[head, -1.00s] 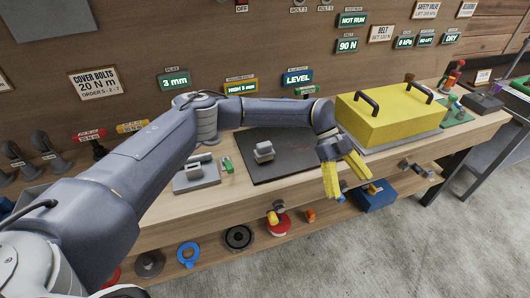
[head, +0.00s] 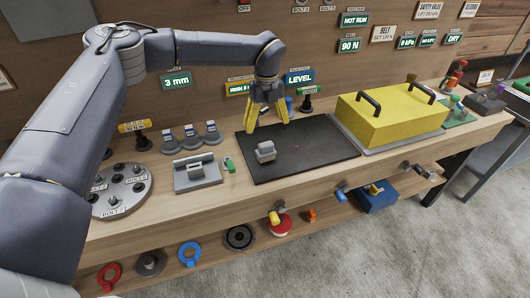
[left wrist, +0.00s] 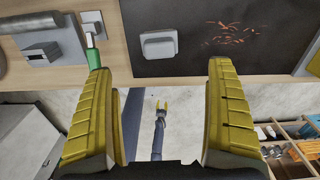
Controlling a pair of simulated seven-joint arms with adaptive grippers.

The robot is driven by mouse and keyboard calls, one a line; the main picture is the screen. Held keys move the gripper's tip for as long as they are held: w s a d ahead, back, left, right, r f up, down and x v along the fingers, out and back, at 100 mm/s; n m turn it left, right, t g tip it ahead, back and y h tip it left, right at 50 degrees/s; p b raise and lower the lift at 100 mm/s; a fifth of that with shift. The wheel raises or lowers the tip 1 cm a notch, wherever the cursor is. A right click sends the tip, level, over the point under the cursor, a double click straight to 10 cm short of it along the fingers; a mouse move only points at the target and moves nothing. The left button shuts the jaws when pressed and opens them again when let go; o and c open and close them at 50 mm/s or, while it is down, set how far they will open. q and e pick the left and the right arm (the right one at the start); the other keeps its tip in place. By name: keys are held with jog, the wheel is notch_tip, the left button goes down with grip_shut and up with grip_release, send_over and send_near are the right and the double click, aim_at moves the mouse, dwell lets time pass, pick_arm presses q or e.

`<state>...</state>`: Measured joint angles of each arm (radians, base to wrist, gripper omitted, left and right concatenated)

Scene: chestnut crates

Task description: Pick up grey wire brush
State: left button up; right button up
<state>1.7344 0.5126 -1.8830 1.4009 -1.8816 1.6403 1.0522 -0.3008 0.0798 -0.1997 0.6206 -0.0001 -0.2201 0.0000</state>
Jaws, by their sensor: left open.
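A small grey block-shaped thing (head: 265,151), which looks like the grey wire brush, lies on the dark mat (head: 318,153), near its left side. My left gripper (head: 268,127) is open and empty, its yellow fingers pointing down behind and above the brush in the head view. In the left wrist view the brush (left wrist: 159,44) shows beyond the gap between the open fingers (left wrist: 158,68), apart from both.
A grey fixture (head: 197,173) and a small green thing (head: 229,165) stand left of the mat. A yellow box with black handles (head: 390,118) stands to its right. Orange marks (left wrist: 236,34) show on the mat. A lower shelf (head: 215,253) holds rings and other parts.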

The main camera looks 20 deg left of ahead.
aim_at(266, 152)
pick_arm(q)
notch_tip(266, 152, down, 14)
jog(key=shift+r, duration=0.25)
dwell(0.6)
jog(key=c, duration=1.3)
jog(key=shift+r, duration=0.1)
notch_tip(266, 152, up, 20)
jog(key=shift+f, duration=0.1)
